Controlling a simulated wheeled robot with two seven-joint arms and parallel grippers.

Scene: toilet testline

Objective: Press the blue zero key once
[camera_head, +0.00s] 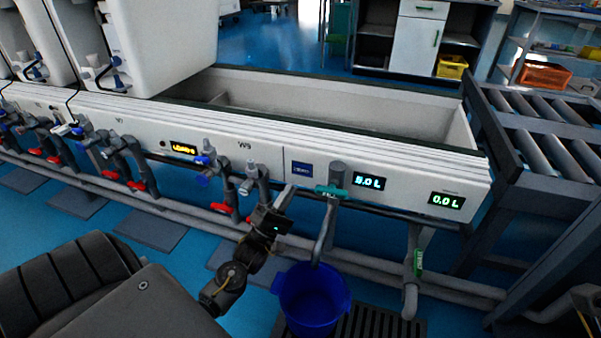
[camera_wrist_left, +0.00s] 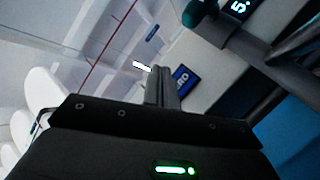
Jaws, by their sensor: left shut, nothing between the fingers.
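The blue zero key (camera_head: 302,169) is a small blue square on the white front panel of the trough, left of a grey valve with a green handle (camera_head: 331,191). In the left wrist view the blue key (camera_wrist_left: 186,80) shows pale lettering and lies just right of the fingers. My left gripper (camera_head: 288,194) is shut and empty, its fingers pointing up toward the panel, below and left of the key. In the left wrist view the shut fingers (camera_wrist_left: 160,74) partly cover the key's left side. Contact cannot be told. My right gripper is not in view.
A green display (camera_head: 369,182) reads about 5.0 L and another display (camera_head: 446,200) reads 0.0 L. A blue bucket (camera_head: 312,299) stands under the outlet pipe. Pipes with red and blue valve handles (camera_head: 205,163) line the panel to the left. A roller conveyor (camera_head: 545,130) is at right.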

